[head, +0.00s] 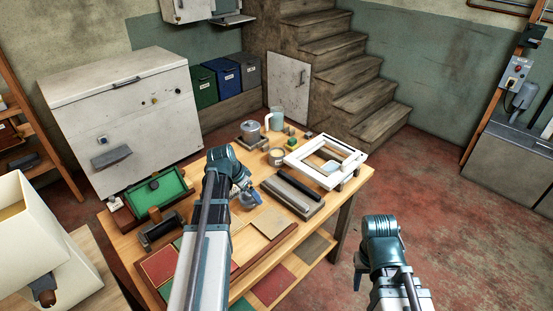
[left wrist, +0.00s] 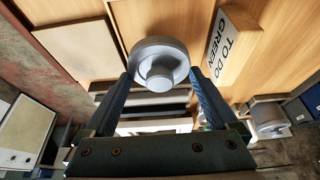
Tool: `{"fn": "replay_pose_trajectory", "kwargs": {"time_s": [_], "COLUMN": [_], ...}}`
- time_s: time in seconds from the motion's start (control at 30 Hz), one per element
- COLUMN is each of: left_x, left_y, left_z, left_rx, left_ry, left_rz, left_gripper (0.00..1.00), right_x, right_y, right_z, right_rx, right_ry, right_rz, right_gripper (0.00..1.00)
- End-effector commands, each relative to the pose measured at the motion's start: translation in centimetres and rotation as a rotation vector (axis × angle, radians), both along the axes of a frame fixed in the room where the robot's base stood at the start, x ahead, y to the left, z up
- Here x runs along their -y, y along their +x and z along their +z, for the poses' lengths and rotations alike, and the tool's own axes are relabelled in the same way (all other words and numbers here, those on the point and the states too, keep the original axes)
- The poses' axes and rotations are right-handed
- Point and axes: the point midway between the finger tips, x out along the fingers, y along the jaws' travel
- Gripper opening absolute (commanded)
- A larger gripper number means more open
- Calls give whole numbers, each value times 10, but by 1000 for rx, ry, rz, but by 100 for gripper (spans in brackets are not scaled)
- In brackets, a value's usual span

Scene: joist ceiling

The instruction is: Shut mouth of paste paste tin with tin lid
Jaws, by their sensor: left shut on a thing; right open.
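The tin lid is a grey round disc with a raised knob (left wrist: 158,64). My left gripper (left wrist: 160,88) is shut on it, one finger on each side, and it also shows small in the head view (head: 250,200). In the head view my left gripper is partly hidden by its own arm and hangs over the middle of the table. The paste tin seems to be the short grey round tin (head: 277,157) behind and right of the lid, apart from it. My right gripper (head: 358,279) is open and empty, off the table's right side.
A white frame (head: 327,155) and a dark roller-like bar on a board (head: 292,192) lie right of the left gripper. A "TO DO GREEN" block (left wrist: 232,48) lies near the lid.

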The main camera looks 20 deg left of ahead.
Motion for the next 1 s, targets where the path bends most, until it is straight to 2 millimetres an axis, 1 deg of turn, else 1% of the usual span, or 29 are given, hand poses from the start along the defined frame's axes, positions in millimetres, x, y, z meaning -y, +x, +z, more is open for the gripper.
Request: {"fn": "replay_pose_trajectory", "kwargs": {"time_s": [0.17, 0.53, 0.63, 1.0], "left_x": [0, 0, 0, 0], "left_y": [0, 0, 0, 0], "left_z": [13, 49, 52, 49], "left_rx": [0, 0, 0, 0], "left_ry": [0, 0, 0, 0], "left_rz": [0, 0, 0, 0], "left_gripper": [26, 26, 26, 26], "right_x": [0, 0, 0, 0], "right_y": [0, 0, 0, 0], "right_z": [13, 49, 52, 50], "right_rx": [0, 0, 0, 0], "right_ry": [0, 0, 0, 0], "right_rz": [0, 0, 0, 0], "right_gripper": [50, 50, 50, 50]}}
